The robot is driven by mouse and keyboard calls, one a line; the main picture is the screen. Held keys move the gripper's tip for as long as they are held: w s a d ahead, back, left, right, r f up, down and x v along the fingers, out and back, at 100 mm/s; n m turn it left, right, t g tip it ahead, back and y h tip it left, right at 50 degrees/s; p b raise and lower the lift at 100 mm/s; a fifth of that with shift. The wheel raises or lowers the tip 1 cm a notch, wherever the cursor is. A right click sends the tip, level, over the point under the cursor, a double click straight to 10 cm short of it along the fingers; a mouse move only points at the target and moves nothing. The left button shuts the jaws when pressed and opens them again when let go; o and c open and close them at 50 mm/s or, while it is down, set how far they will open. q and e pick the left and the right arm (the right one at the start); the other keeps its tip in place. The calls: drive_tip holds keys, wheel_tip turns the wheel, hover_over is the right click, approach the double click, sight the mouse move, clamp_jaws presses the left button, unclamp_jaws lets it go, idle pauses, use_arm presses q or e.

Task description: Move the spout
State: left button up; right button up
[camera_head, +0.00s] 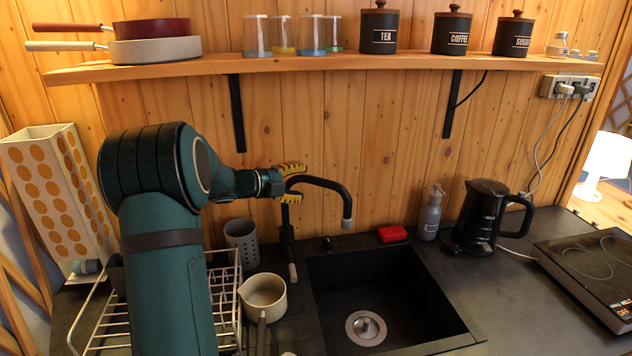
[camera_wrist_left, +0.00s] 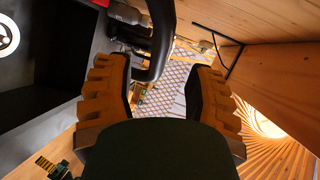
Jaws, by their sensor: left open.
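The spout (camera_head: 335,186) is a black curved tube that rises behind the sink, arches to the right and ends in a grey tip over the sink's back edge. My left gripper (camera_head: 297,182) is open at the left part of the arch, with its yellow fingers above and below the tube. In the left wrist view, the spout (camera_wrist_left: 160,42) shows between the open fingers (camera_wrist_left: 162,72), closer to the left one. I cannot tell whether a finger touches it.
A black sink (camera_head: 440,302) lies below the spout. A grey cup (camera_head: 242,240), a white pot (camera_head: 264,293) and a wire rack (camera_head: 228,290) stand left of it. A red sponge (camera_head: 392,233), a soap bottle (camera_head: 431,213) and a kettle (camera_head: 484,215) stand to the right. A shelf (camera_head: 330,64) hangs above.

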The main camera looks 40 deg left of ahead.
sight(313, 181)
use_arm(q)
drive_tip(key=x, duration=0.6)
drive_tip(key=shift+r, duration=0.1)
drive_tip(key=shift+s, duration=0.1)
clamp_jaws()
